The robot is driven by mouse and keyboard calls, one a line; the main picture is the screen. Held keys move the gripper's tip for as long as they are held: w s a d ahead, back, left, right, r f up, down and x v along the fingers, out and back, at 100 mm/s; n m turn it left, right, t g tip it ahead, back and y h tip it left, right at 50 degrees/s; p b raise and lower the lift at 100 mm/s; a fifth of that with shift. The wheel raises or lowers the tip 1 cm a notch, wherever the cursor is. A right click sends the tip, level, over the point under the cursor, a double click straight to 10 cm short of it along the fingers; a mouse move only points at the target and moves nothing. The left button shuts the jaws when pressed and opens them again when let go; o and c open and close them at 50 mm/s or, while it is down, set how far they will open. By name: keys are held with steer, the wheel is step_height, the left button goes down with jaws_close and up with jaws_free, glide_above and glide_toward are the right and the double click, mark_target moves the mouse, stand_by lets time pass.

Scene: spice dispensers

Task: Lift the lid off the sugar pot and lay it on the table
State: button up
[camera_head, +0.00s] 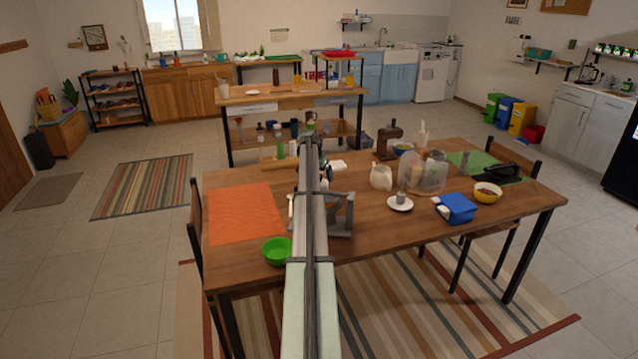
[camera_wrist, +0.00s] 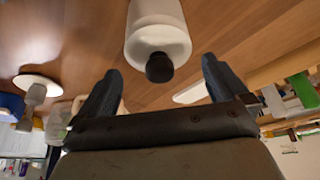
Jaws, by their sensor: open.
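The sugar pot (camera_wrist: 158,14) looks like a white, rounded pot in the wrist view, which shows the scene upside down. Its white lid (camera_wrist: 150,44) is on and carries a dark round knob (camera_wrist: 159,68). My gripper (camera_wrist: 162,80) is open and empty. Its two dark fingers stand apart on either side of the knob, with clear gaps, and I see no contact. In the head view my arm covers the gripper, and I cannot clearly pick out the pot there. The wooden table (camera_head: 440,225) lies under these things.
A grey rack (camera_head: 342,222) stands right of my arm, and a green bowl (camera_head: 277,250) is at the near edge. A white jug (camera_head: 381,177), a saucer (camera_head: 400,204) with a grey cup and a blue box (camera_head: 456,208) stand farther right. The orange mat (camera_head: 243,212) is bare.

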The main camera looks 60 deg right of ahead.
steer(key=shift+x, duration=0.8)
steer(key=shift+c, duration=0.5)
steer(key=c, duration=0.8)
steer(key=shift+o, duration=0.2)
steer(key=shift+r, duration=0.1)
